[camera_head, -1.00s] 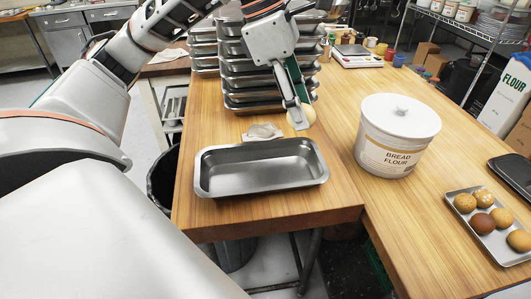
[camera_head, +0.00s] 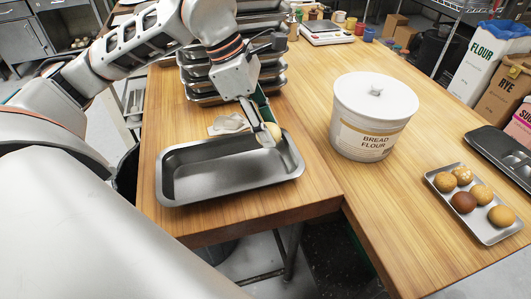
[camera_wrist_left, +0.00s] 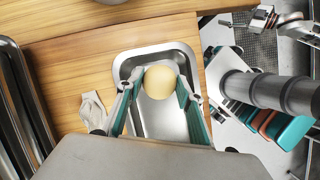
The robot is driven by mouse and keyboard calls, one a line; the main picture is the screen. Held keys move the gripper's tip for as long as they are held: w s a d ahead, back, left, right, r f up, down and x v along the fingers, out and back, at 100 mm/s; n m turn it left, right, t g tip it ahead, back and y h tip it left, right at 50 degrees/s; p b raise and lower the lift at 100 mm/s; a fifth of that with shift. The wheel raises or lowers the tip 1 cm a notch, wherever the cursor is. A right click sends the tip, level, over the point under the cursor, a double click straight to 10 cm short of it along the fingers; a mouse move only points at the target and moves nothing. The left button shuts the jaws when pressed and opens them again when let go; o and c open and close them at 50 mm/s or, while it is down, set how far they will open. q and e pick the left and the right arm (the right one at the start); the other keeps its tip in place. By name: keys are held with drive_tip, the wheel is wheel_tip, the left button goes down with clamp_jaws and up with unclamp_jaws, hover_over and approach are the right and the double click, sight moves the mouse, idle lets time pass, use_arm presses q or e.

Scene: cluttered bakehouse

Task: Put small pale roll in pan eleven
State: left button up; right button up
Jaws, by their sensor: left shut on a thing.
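A small pale roll (camera_head: 273,132) is held between the fingertips of my left gripper (camera_head: 265,134). It also shows in the left wrist view (camera_wrist_left: 160,82), with a finger on each side. A single empty metal pan (camera_head: 225,177) lies on the wooden table near its front edge. The roll is over the pan's far right part in the head view; the wrist view shows the pan (camera_wrist_left: 165,125) beneath it. The exact height above the pan floor is hard to tell. No number is readable on the pan.
A crumpled pale cloth (camera_head: 229,123) lies just behind the pan. Stacked pans (camera_head: 205,85) stand farther back. A bread flour tub (camera_head: 372,117) stands to the right. A tray (camera_head: 490,232) of several rolls lies at the far right.

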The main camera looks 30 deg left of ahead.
sight(272, 165)
use_arm(q)
wheel_tip(272, 165, down, 8)
drive_tip(key=shift+f, duration=0.25)
drive_tip(key=shift+f+b, duration=0.2)
drive_tip(key=shift+b, duration=0.2)
drive_tip(key=o, duration=0.8)
drive_tip(key=shift+r, duration=0.1)
drive_tip(key=shift+r, duration=0.2)
drive_tip(key=v, duration=1.2)
drive_tip(key=shift+a+f+p, duration=0.1)
drive_tip(key=shift+a+p, duration=0.05)
drive_tip(key=shift+p, duration=0.15)
drive_tip(key=shift+s, duration=0.15)
